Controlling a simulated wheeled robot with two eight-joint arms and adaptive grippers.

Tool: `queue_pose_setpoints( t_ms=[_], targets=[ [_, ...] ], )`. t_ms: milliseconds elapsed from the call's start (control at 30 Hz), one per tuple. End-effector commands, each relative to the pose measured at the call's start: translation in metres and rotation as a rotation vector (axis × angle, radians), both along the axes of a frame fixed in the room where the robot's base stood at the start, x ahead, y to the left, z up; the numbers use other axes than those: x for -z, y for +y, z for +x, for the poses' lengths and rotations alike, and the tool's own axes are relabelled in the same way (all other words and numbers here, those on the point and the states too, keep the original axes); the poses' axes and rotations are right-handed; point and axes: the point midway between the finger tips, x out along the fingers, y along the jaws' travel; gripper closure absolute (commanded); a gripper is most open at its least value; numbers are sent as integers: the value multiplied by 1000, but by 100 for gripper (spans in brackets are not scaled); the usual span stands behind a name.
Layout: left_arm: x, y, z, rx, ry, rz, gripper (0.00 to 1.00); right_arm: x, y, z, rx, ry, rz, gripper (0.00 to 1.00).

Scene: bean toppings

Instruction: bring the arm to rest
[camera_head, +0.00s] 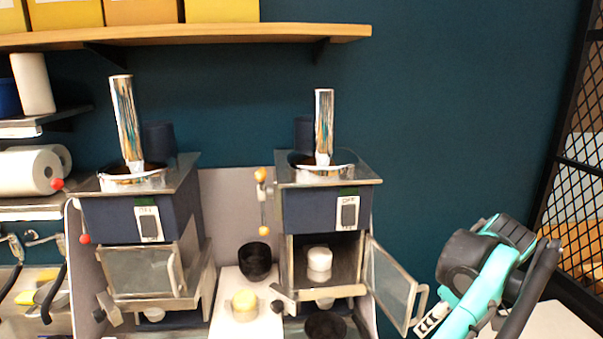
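No held thing shows.
The door belongs to the right dispenser (322,208), with a white cup (319,262) inside. The left dispenser's door (141,272) looks shut. A black mesh frame (580,170) stands right.

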Motion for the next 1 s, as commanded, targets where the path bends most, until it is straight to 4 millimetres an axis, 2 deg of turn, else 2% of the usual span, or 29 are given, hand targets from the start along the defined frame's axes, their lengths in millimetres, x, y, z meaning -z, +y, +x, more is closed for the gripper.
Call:
queue_pose_setpoints(
  t_ms=[33, 167, 267, 300, 433, 567, 700, 800, 900, 1000],
  targets=[
    [10, 18, 7, 12, 4, -7, 66, 13, 0, 0, 0, 0, 0, 51],
    [29, 65, 20, 73, 13, -28, 66, 36, 0, 0, 0, 0, 0, 51],
    [53, 118, 27, 135, 11, -49, 66, 61, 0, 0, 0, 0, 0, 51],
    [67, 143, 28, 166, 5, -57, 66, 73, 0, 0, 0, 0, 0, 51],
    [114, 222, 19, 266, -24, -78, 66, 110, 0, 0, 0, 0, 0, 51],
    [171, 294, -4, 360, -75, -77, 66, 145, 0, 0, 0, 0, 0, 51],
    [244, 359, -41, 455, -146, -49, 66, 182, 0, 0, 0, 0, 0, 51],
    [298, 395, -68, 511, -196, -13, 66, 206, 0, 0, 0, 0, 0, 51],
    [343, 420, -92, 557, -237, 30, 66, 224, 0, 0, 0, 0, 0, 51],
    [374, 435, -108, 588, -265, 66, 66, 235, 0, 0, 0, 0, 0, 51]
  ],
)
